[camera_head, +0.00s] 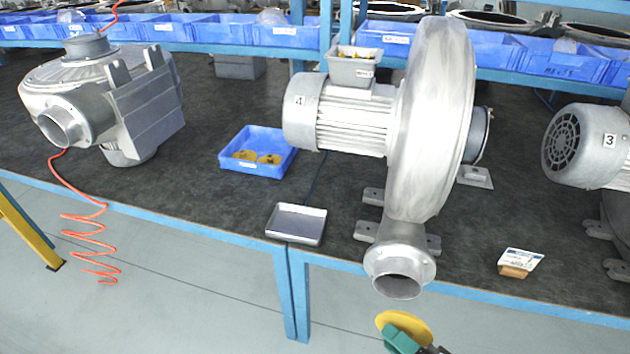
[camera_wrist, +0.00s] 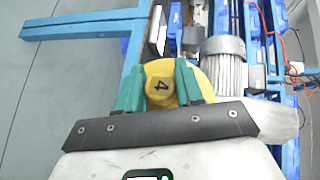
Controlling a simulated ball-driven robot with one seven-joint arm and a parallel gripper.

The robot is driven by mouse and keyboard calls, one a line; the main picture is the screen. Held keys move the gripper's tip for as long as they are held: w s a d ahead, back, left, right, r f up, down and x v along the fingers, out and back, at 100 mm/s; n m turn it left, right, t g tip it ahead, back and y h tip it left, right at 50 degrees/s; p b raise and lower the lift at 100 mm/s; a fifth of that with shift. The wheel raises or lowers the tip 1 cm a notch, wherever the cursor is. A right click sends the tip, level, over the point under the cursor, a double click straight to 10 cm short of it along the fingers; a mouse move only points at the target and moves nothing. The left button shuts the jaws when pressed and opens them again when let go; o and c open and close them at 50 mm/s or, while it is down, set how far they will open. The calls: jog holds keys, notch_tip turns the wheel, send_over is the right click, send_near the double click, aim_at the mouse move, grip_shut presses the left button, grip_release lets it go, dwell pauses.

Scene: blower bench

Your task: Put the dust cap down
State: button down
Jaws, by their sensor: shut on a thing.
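The dust cap (camera_head: 415,324) is a yellow disc with a raised hub marked 4, which faces me in the wrist view (camera_wrist: 160,87). My gripper (camera_head: 400,340) has green fingers, shut on the hub from both sides in the wrist view (camera_wrist: 160,80). It holds the cap in front of the bench edge, below the open outlet (camera_head: 400,284) of the grey blower (camera_head: 432,120) whose motor is marked 4. A blue bin (camera_head: 256,166) with yellow caps in it stands left of that blower. A shallow metal tray (camera_head: 297,224) lies near the front edge.
The dark bench top (camera_head: 215,212) is clear around the tray. Another blower (camera_head: 110,95) stands at left, and one marked 3 (camera_head: 585,145) at right. A small card stand (camera_head: 520,262) is near the front edge. An orange coiled hose (camera_head: 85,235) hangs at left.

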jog(key=w+d+f+m+t+h, duration=0.2)
jog(key=d+f+m+t+h, duration=0.1)
jog(key=f+m+h, duration=0.4)
jog(key=shift+f+h, duration=0.4)
jog(key=shift+h, duration=0.5)
jog(key=shift+w, duration=0.1)
